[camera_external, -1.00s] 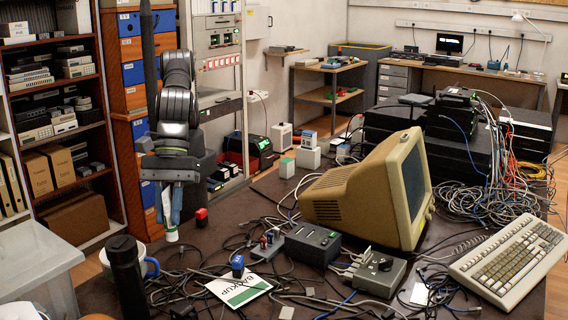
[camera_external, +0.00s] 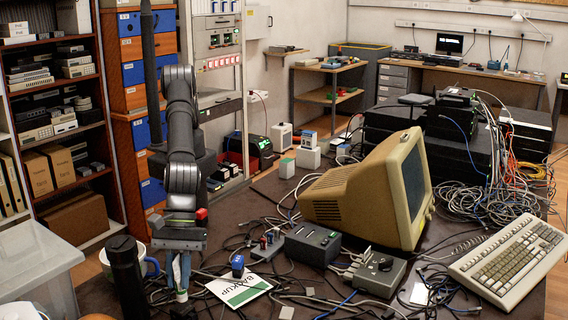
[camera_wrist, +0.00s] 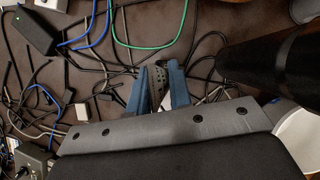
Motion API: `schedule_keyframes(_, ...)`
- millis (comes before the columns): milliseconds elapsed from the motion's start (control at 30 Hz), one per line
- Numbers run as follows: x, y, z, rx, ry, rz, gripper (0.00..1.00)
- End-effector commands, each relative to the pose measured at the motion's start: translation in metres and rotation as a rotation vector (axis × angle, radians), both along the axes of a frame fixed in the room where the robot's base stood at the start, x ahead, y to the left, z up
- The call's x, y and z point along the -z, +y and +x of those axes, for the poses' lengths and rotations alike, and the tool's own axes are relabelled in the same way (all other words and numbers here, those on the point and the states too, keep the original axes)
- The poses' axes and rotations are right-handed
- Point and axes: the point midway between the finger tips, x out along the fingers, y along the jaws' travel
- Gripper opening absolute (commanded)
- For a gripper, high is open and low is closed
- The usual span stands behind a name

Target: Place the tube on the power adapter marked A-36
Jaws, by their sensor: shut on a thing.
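My gripper (camera_external: 179,273) points down over the front left of the dark table, with its blue fingers shut on the tube (camera_external: 182,296). Only the tube's whitish lower end shows, below the fingertips. A black box with a small green light, which looks like a power adapter (camera_wrist: 35,30), lies at the upper left of the wrist view, apart from the fingers. No A-36 marking is readable.
A BACKUP sheet (camera_external: 240,290) with a small blue item (camera_external: 237,264) lies to the right. Beyond are a dark box (camera_external: 313,245) and a beige monitor (camera_external: 345,195).

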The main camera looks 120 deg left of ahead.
Motion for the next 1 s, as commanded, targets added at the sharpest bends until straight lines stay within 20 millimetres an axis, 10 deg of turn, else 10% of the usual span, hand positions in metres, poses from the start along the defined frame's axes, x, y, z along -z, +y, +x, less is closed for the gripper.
schedule_keyframes(500, 0.028, 0.0, 0.0, 0.0, 0.0, 0.0, 0.0)
schedule_keyframes(533, 0.028, 0.0, 0.0, 0.0, 0.0, 0.0, 0.2)
schedule_keyframes(633, 0.028, 0.0, 0.0, 0.0, 0.0, 0.0, 0.4)
schedule_keyframes(1000, 0.023, 0.0, 0.0, 0.0, 0.0, -0.001, 0.4)
